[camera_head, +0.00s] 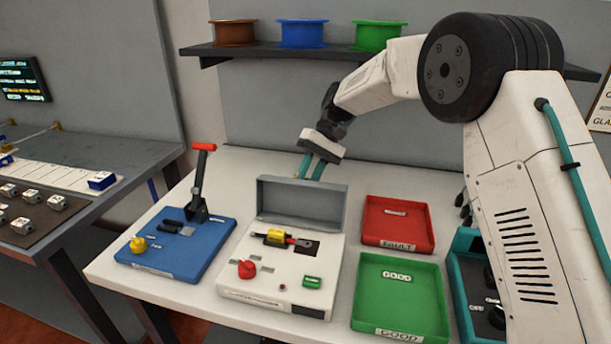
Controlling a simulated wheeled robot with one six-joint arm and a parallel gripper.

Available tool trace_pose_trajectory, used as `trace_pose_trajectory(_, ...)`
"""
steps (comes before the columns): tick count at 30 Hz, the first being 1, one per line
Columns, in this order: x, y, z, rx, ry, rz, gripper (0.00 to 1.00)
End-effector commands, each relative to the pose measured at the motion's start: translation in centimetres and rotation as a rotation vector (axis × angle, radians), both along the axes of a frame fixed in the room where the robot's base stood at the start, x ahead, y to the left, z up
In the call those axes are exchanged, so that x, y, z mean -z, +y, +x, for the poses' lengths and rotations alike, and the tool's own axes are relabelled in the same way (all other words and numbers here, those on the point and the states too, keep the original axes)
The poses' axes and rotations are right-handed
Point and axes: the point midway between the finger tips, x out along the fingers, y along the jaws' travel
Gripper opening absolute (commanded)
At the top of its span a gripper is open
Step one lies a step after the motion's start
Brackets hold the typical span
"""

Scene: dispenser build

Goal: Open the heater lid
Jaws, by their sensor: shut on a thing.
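The heater (232,285) is a white box in the middle of the table, with a red knob and a green button on its front. Its grey lid (302,201) stands raised, about upright, along the back edge. A yellow part with a red end (275,238) lies on the uncovered top. My gripper (309,177) is at the lid's top edge, its teal fingers pointing down and shut on the lid.
A blue device (180,258) with a raised red-handled lever (201,170) stands left of the heater. A red FAULT tray (434,236) and a green GOOD tray (443,318) lie to the right. A shelf (262,50) with spools is on the back wall.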

Motion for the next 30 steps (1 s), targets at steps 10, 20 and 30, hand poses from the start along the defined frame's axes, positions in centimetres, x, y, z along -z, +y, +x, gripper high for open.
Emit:
trace_pose_trajectory(10,1.08,-0.73,0.54,0.011,-0.001,-0.013,0.0)
trace_pose_trajectory(20,0.98,-0.26,0.4,0.006,-0.003,-0.013,0.47)
trace_pose_trajectory(30,0.69,0.2,0.22,-0.001,-0.004,-0.008,0.47)
